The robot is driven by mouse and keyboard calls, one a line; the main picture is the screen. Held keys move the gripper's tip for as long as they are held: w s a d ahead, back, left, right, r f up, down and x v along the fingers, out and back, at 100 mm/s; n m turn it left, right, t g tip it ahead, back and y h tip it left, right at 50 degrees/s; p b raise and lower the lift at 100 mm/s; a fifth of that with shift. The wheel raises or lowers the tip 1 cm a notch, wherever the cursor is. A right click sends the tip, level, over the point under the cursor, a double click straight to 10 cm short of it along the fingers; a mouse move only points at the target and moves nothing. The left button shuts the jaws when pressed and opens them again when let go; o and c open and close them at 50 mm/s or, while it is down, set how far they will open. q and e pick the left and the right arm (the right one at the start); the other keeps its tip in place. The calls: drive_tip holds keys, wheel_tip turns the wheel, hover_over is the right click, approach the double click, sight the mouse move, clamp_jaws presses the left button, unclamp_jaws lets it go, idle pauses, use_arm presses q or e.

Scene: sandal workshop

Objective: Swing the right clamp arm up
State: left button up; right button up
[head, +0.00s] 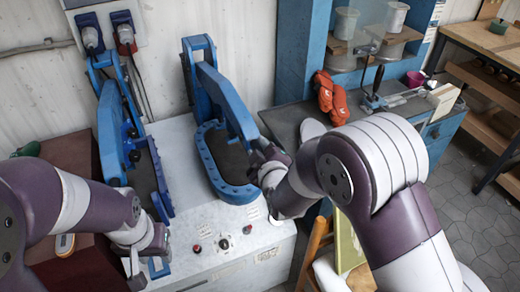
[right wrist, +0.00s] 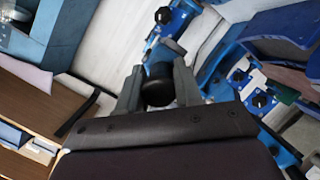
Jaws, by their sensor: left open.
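The right clamp arm (head: 228,98) is a blue bar. It slopes from its upright bracket at the back down toward the front, over a blue-rimmed oval bed (head: 237,193) with a dark pad. My right gripper (head: 264,152) is at the front end of this arm. In the right wrist view its fingers (right wrist: 158,92) press on both sides of a black knob (right wrist: 158,72). My left gripper (head: 147,266) is open and empty, low over the machine's front left edge. The left clamp arm (head: 109,135) stands over the left bed, partly behind my left arm.
The white machine top (head: 215,240) carries small buttons. A side bench to the right holds orange gloves (head: 330,97) and a small metal tool (head: 374,95). A wooden chair (head: 315,245) stands below my right arm. The wall is close behind the clamps.

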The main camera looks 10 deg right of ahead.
clamp_jaws()
drive_tip(key=w+a+r+g+p, duration=0.1)
drive_tip(key=w+r+g+p, duration=0.1)
drive_tip(key=r+p, duration=0.8)
drive_tip(key=w+r+g+h+p, duration=0.1)
drive_tip(key=w+r+g+p, duration=0.1)
drive_tip(key=r+p, duration=0.8)
drive_tip(key=w+p, duration=0.1)
drive_tip(key=p, duration=0.4)
drive_tip(key=shift+w+a+n+p, duration=0.15)
drive_tip(key=shift+a+n+p, duration=0.15)
drive_tip(key=shift+a, duration=0.05)
drive_tip(key=o, duration=0.5)
unclamp_jaws()
drive_tip(key=shift+o, duration=0.2)
drive_tip(key=shift+r, duration=0.1)
